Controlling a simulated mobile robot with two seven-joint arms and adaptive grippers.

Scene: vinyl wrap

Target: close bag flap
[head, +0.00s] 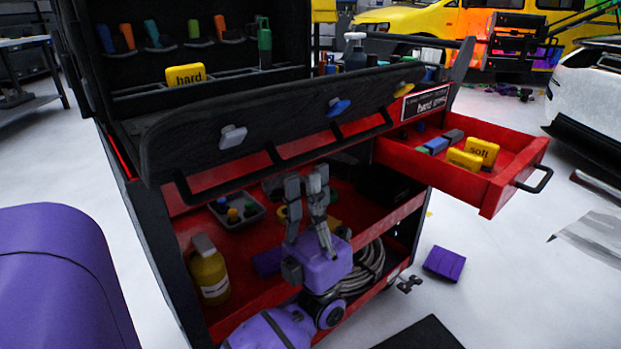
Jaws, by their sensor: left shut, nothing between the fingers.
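A black tool bag (215,92) stands open on top of a red and black cart. A long black panel (270,118), which looks like its flap, slopes along the front edge. It carries a white (232,136), a blue (338,106) and a yellow (403,89) tab. The bag's upright back holds coloured tools in slots. My left gripper (306,184), purple with grey fingers, is in front of the cart, below the panel and pointing up. It is shut, empty, and appears apart from the panel. My right gripper is out of view.
A red drawer (515,175) sticks out at the right, holding yellow "soft" blocks (482,152). The cart's lower shelf holds a yellow bottle (209,272), a small tray (236,212) and coiled hose (369,268). A purple piece (444,263) lies on the floor.

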